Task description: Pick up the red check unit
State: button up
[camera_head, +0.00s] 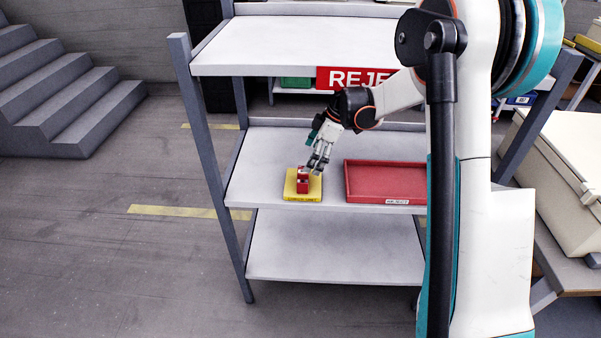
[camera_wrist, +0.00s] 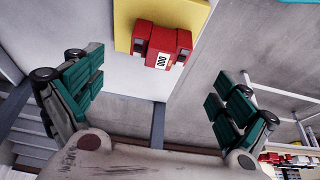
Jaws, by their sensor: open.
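The red check unit (camera_head: 302,182) sits on a yellow pad (camera_head: 291,195) on the middle shelf. In the wrist view, the red check unit (camera_wrist: 161,45) is a small block with a white label, near the top, on the yellow pad (camera_wrist: 200,10). My gripper (camera_head: 318,168) is just above and to the right of the unit in the head view. In the wrist view, my gripper (camera_wrist: 152,92) has its two green-padded fingers wide apart with nothing between them. The unit lies beyond the fingertips, apart from them.
A red tray (camera_head: 348,182) labelled as reject stands right of the pad on the same shelf (camera_head: 250,180). The upper shelf (camera_head: 290,45) with a red reject sign (camera_head: 345,78) hangs above my gripper. A shelf post (camera_head: 210,150) stands at the left. The lower shelf (camera_head: 330,250) is empty.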

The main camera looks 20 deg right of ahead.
aim_at(302, 177)
jog(key=b+x, duration=0.3)
jog(key=x, duration=0.4)
jog(key=shift+w+a+f, duration=0.1)
jog(key=shift+a+f, duration=0.05)
jog(key=c, duration=1.2)
